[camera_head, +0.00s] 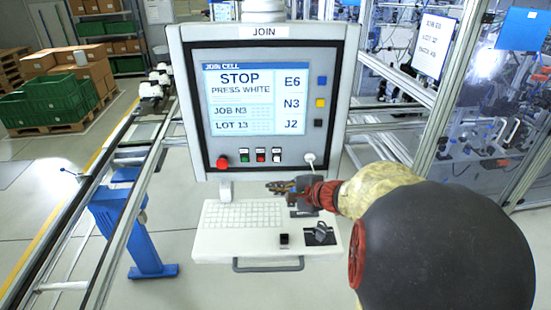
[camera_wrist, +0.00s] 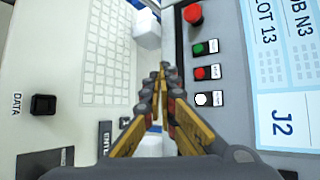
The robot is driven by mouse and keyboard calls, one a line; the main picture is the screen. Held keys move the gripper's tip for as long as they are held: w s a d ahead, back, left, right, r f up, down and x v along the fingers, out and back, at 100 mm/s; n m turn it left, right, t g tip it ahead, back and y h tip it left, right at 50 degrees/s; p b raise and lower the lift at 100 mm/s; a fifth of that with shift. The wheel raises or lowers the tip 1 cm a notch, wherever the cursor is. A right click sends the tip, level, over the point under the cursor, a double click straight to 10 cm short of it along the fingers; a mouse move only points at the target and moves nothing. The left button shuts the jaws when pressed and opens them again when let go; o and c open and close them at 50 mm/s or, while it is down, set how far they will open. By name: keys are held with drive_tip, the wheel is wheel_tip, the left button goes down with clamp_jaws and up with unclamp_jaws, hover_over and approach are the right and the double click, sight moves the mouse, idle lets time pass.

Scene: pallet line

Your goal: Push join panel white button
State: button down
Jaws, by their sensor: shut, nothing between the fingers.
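The JOIN panel (camera_head: 190,100) stands upright in the middle of the head view. Its screen (camera_head: 255,98) reads "STOP PRESS WHITE". The white button (camera_head: 277,155) is the rightmost of three small buttons under the screen. In the wrist view the white button (camera_wrist: 203,99) is right of the fingers, below the red one. My gripper (camera_head: 270,187) is shut and empty, over the keyboard shelf and below the button row. In the wrist view its fingertips (camera_wrist: 161,68) meet, apart from the white button.
A green button (camera_head: 244,155) and a red button (camera_head: 261,155) sit left of the white one. A red mushroom knob (camera_head: 222,162) is further left. The keyboard shelf (camera_head: 210,245) juts out below. A conveyor frame (camera_head: 75,240) runs along the left.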

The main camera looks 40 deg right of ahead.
sight(277, 159)
drive_tip(key=shift+w+d+r, duration=0.2)
drive_tip(key=shift+d+r, duration=0.3)
drive_tip(key=w+d, duration=0.5)
drive_tip(key=w, duration=0.1)
drive_tip(key=shift+w+d+p, duration=0.3)
drive_tip(key=shift+w+p, duration=0.1)
drive_tip(key=shift+p, duration=0.05)
drive_tip(key=shift+w, duration=0.1)
idle(1.3)
drive_tip(key=shift+w+d+b, duration=0.25)
drive_tip(key=shift+b, duration=0.15)
